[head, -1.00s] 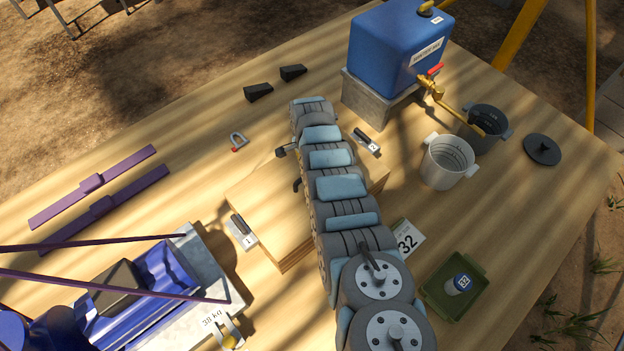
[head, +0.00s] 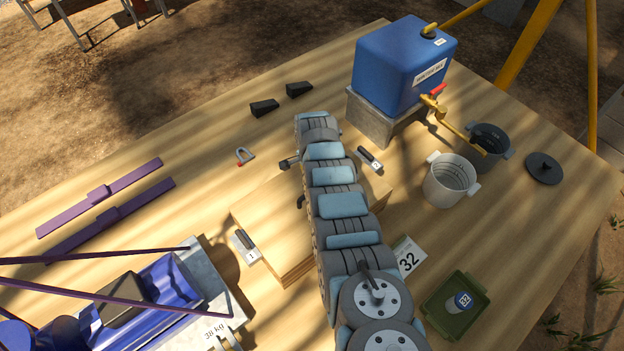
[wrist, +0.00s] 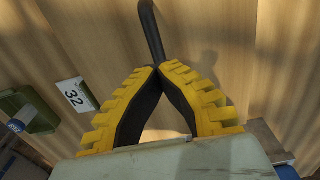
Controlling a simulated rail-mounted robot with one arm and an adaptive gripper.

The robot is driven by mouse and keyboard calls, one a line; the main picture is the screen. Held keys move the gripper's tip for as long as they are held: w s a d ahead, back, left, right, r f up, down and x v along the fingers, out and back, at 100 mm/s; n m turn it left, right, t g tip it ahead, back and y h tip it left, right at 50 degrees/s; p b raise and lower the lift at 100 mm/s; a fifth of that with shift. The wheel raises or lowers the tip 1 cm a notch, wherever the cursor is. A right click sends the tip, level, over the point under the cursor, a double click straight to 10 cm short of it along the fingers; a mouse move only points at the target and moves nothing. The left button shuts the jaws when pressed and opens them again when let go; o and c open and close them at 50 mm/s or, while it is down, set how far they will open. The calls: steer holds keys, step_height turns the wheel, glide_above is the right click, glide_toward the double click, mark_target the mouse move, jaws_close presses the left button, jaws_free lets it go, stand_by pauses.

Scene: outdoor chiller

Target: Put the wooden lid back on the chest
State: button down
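A low wooden block-like chest or lid (head: 265,225) lies under my arm in the head view, with a layered front edge. My arm hides much of its top, so I cannot tell lid from chest there. A dark curved handle (wrist: 148,25) stands over pale wood in the wrist view. A dark hooked piece also shows beside my arm in the head view (head: 300,201). My gripper (wrist: 159,68) has yellow-toothed fingers whose tips meet at the handle's lower end. It appears shut on it; the exact contact is hidden.
Small tagged pieces 1 (head: 245,244) and 2 (head: 369,159) flank the wood. A 32 card (head: 408,258), green tray (head: 455,307), white pot (head: 450,181) and blue tank (head: 403,65) stand to the right. Purple bars (head: 110,205) and a blue device (head: 150,300) are left.

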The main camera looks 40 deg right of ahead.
steer(key=c, duration=1)
jaws_free()
steer(key=shift+o, duration=0.2)
step_height(320, 180, up, 7)
steer(key=p, duration=0.6)
steer(key=shift+r, duration=0.1)
step_height(320, 180, up, 12)
